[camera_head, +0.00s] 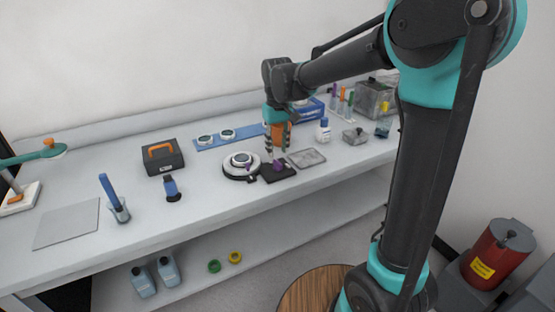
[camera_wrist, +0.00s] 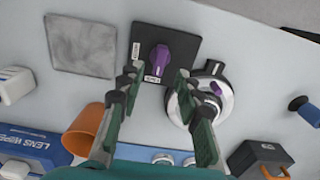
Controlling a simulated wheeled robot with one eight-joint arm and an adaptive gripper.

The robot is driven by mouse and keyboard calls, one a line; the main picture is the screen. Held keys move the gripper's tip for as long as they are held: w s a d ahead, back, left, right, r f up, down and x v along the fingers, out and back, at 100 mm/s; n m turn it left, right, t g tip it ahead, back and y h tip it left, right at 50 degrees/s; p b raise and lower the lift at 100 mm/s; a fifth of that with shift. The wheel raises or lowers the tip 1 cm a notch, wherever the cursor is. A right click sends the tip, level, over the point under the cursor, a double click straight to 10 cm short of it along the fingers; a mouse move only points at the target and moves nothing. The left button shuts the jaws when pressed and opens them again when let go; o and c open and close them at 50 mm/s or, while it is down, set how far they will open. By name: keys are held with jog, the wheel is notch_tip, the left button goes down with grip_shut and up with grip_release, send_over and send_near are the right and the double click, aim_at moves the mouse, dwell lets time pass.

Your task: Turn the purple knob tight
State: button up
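The purple knob (camera_wrist: 159,59) stands on a black square plate (camera_wrist: 180,32) with small white labels beside it. In the head view the knob (camera_head: 278,165) sits on its plate (camera_head: 283,174) at the front of the bench. My gripper (camera_wrist: 152,82) is open, with its two fingers apart and nothing between the tips. In the wrist view the knob appears just beyond and between the fingertips, apart from them. In the head view my gripper (camera_head: 275,154) points down just above the knob.
A round white and black device (camera_head: 241,164) with another purple part stands close beside the plate. A grey square plate (camera_head: 306,158) lies on the other side. An orange cup (camera_wrist: 85,128) and a blue lens wipes box (camera_wrist: 37,146) stand nearby.

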aim_at(278, 162)
jog(key=shift+f, duration=2.5)
grip_shut()
